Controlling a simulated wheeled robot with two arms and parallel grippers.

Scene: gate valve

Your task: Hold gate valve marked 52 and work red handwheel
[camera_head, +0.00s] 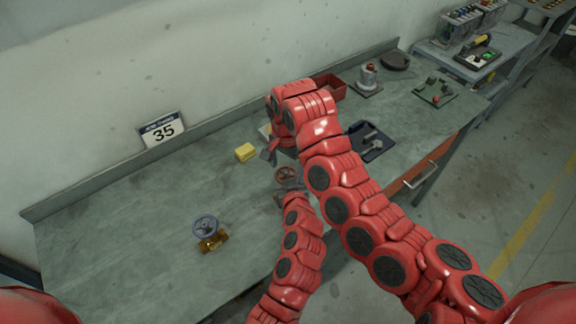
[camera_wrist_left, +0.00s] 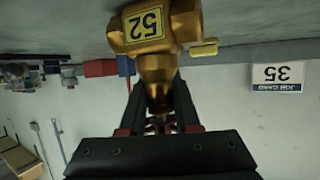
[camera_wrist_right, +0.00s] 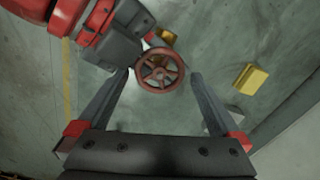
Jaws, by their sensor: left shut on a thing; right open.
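The brass gate valve (camera_wrist_left: 183,22) bears a yellow plate marked 52. My left gripper (camera_wrist_left: 155,85) is shut on its narrower end. The red handwheel (camera_wrist_right: 160,70) faces my right wrist camera, with a bit of brass (camera_wrist_right: 164,35) beside it. My right gripper (camera_wrist_right: 162,74) is open, its fingers on either side of the wheel; I cannot tell whether they touch it. In the head view the handwheel (camera_head: 286,174) shows just below my right gripper (camera_head: 269,152), and the valve body is mostly hidden by my arms.
Another brass valve with a blue-grey handwheel (camera_head: 208,234) stands at the bench's front left. A yellow block (camera_head: 245,152) and a card reading 35 (camera_head: 163,130) are toward the wall. A dark tray (camera_head: 371,141) and red bin (camera_head: 330,86) lie to the right. The left bench is mostly clear.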

